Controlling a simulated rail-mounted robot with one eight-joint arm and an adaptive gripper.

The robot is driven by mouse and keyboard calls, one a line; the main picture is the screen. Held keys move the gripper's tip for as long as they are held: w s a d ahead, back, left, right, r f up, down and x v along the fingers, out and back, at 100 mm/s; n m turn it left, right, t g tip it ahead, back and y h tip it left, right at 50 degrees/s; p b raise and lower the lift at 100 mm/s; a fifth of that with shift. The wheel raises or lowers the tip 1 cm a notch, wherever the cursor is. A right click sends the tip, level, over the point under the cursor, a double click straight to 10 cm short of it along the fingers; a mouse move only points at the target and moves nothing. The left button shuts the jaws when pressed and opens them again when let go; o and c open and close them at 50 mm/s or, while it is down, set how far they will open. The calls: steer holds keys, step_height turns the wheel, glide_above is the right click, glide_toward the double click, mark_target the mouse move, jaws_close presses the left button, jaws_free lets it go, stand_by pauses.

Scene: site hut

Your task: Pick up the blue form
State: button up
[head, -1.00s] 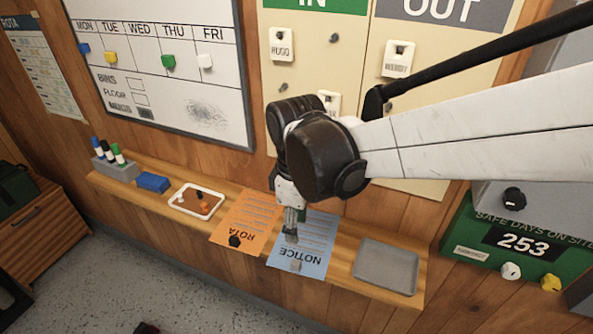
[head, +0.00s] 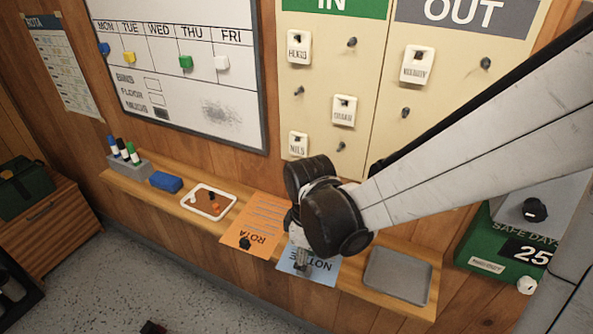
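My gripper (head: 302,265) points down over the front part of the blue form, and my wrist hides the form's back part. The fingertips are small and partly merge with what is behind them. I cannot tell whether they touch the form or how far apart they are.
The empty grey tray (head: 398,275) stands right. A white-rimmed tray (head: 190,205), blue block (head: 166,182) and pen holder (head: 130,168) stand farther left. The wooden shelf (head: 350,277) is narrow.

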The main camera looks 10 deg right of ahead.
steer(key=shift+f, duration=1.55)
jaws_close()
